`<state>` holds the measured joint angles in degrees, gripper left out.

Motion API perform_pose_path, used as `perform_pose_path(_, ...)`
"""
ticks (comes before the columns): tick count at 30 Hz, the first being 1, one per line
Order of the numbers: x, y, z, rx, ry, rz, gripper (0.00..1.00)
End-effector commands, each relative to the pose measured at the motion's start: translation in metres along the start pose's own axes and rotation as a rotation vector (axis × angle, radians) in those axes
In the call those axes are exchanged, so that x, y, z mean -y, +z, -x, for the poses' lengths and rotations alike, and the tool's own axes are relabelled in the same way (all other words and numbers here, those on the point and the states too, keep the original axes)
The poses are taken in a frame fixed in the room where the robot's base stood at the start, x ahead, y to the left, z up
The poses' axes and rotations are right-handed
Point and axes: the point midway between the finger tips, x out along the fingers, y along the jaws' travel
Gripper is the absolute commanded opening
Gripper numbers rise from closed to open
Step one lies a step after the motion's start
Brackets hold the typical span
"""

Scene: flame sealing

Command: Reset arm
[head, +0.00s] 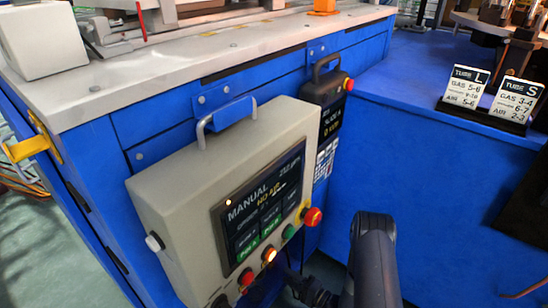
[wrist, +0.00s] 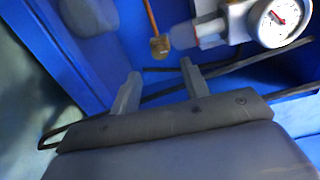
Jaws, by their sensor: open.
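In the wrist view my gripper (wrist: 160,68) is open, with its two grey fingers apart and nothing between them. Just beyond the fingertips are a brass-coloured fitting (wrist: 159,47) on a thin orange rod and a pale valve or pipe body. In the head view my dark arm rises at the bottom, right of the beige control box (head: 180,190). Its screen (head: 262,198) reads MANUAL and NO AIR. The gripper itself cannot be made out clearly in the head view.
A round gauge (wrist: 279,17) is close at the upper right of the wrist view. Dark hoses run behind the fingers. In the head view, the box has several buttons, including a red knob (head: 312,216). A handheld unit (head: 326,110) hangs beside it. Label cards (head: 463,92) stand on the blue bench.

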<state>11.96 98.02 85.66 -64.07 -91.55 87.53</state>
Motion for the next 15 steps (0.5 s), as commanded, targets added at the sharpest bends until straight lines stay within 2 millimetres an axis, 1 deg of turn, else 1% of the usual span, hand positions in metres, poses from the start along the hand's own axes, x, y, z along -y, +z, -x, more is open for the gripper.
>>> perform_pose_path(1,-0.002,0.001,-0.009,0.005,-0.001,0.002,0.44)
perform_pose_path(11,-0.002,0.001,-0.069,0.005,-0.003,0.002,0.44)
perform_pose_path(15,0.001,0.0,-0.066,-0.001,-0.001,0.115,0.44)
